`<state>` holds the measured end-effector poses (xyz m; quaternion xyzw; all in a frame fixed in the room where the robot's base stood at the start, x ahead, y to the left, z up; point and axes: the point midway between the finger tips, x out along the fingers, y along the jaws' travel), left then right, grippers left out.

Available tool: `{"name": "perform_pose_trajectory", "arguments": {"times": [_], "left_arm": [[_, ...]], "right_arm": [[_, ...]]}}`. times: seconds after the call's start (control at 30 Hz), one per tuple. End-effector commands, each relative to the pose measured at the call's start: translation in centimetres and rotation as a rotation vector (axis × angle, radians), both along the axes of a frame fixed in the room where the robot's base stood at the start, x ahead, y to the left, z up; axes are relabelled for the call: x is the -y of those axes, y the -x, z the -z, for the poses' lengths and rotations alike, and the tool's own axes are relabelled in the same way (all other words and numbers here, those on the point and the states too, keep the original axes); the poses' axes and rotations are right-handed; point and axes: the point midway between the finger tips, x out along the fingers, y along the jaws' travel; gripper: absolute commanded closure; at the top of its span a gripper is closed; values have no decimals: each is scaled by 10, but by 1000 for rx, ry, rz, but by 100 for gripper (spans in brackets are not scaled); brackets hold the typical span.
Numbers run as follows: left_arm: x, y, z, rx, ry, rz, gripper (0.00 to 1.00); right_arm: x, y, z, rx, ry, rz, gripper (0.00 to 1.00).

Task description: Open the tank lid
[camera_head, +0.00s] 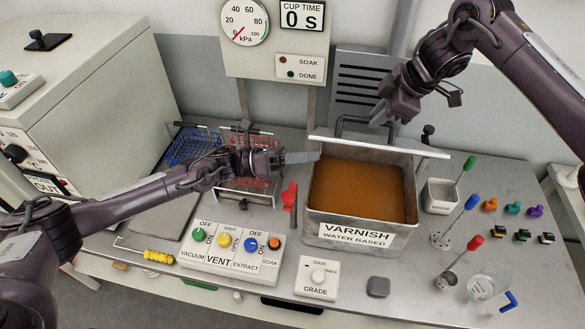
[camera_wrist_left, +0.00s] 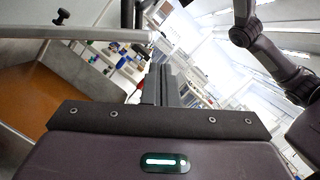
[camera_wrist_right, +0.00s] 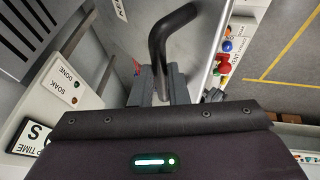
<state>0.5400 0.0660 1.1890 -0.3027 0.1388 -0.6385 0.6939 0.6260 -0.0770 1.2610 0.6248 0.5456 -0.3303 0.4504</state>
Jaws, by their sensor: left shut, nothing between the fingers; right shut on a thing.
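The varnish tank (camera_head: 352,235) stands open at the centre of the bench, with brown liquid inside. Its pale lid (camera_head: 385,147) is raised at the tank's back edge and shows nearly edge-on in the head view. My right gripper (camera_head: 380,116) is shut on the lid's dark bar handle (camera_head: 345,122). The handle (camera_wrist_right: 162,40) also shows between its fingers in the right wrist view. My left gripper (camera_head: 312,157) is shut and empty beside the lid's left end, over the tank's back-left corner. In the left wrist view the lid edge (camera_wrist_left: 75,33) crosses the top left.
Blue (camera_head: 192,147) and red (camera_head: 248,180) wire baskets stand left of the tank. A red-handled lever (camera_head: 289,196) is close to its left wall. A switch panel (camera_head: 230,255) lies in front. A grey cup (camera_head: 440,195) and several coloured-handled tools stand to the right.

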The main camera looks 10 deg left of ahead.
Motion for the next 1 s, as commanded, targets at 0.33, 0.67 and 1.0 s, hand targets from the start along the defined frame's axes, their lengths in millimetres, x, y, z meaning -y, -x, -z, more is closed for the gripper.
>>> {"name": "perform_pose_trajectory", "arguments": {"times": [0.33, 0.67, 1.0], "left_arm": [[0, -9, -10, -4, 0, 1, 100], [0, -15, -21, 0, -1, 1, 100], [-1, -21, -30, 6, 3, -4, 100]], "right_arm": [[3, -2, 5, 1, 5, 8, 100], [3, -2, 5, 1, 5, 8, 100], [2, 1, 7, -7, 8, 4, 82]]}}
